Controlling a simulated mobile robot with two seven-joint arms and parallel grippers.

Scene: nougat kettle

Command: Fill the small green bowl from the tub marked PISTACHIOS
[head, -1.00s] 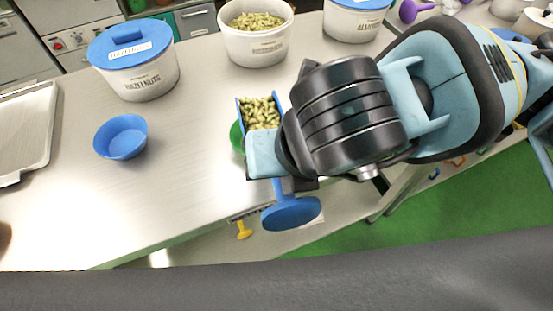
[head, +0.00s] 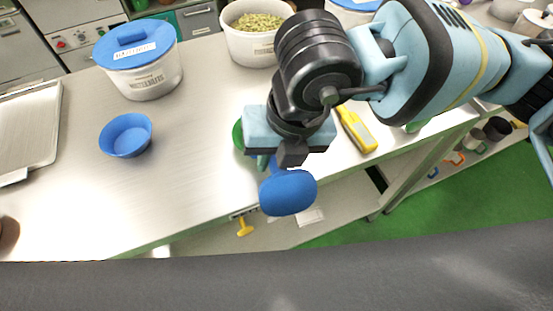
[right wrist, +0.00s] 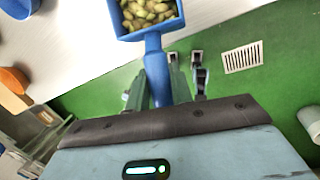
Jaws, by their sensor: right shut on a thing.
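My right gripper (head: 272,163) is shut on the handle of a blue scoop (head: 288,192), near the table's front edge. In the right wrist view the scoop's handle (right wrist: 154,72) runs between the fingers, and its pan holds greenish pistachios (right wrist: 148,12). The open white tub of pistachios (head: 248,46) stands behind, partly covered by my arm. My left gripper is not seen.
A blue bowl (head: 112,137) and a white tub with a blue lid (head: 150,84) stand to the left. A metal tray (head: 50,125) lies at the far left. A yellow device (head: 357,130) lies right of the gripper. The table between blue and green bowls is clear.

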